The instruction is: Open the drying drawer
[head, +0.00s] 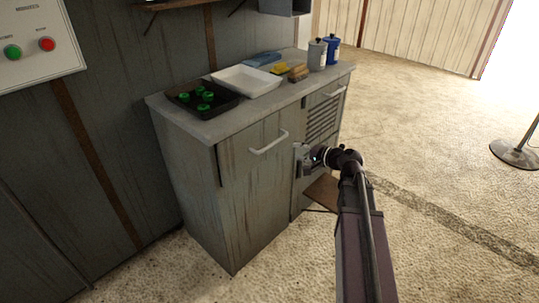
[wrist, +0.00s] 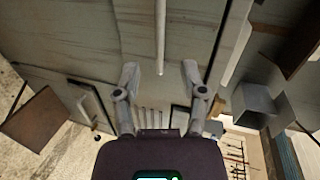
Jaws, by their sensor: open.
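The grey cabinet (head: 190,185) has a plain left front with a pale bar handle (head: 268,142). Its right section has a slatted front (head: 321,118) with another bar handle (head: 327,92) above the slats. No label shows which front is the drying drawer. My gripper (head: 303,158) is in front of the cabinet, right of the plain front and below the slats. In the wrist view my gripper (wrist: 160,72) has its two fingers spread. A pale bar (wrist: 160,35) shows between and beyond the fingertips; contact cannot be told. Nothing is held.
On the countertop (head: 215,126) are a dark tray (head: 182,92) with green-topped items, a white tray (head: 246,80), and grey (head: 317,54) and blue (head: 333,50) containers. A brown panel (head: 323,192) juts out low beside my arm. A stand base (head: 513,153) is at right; floor between is clear.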

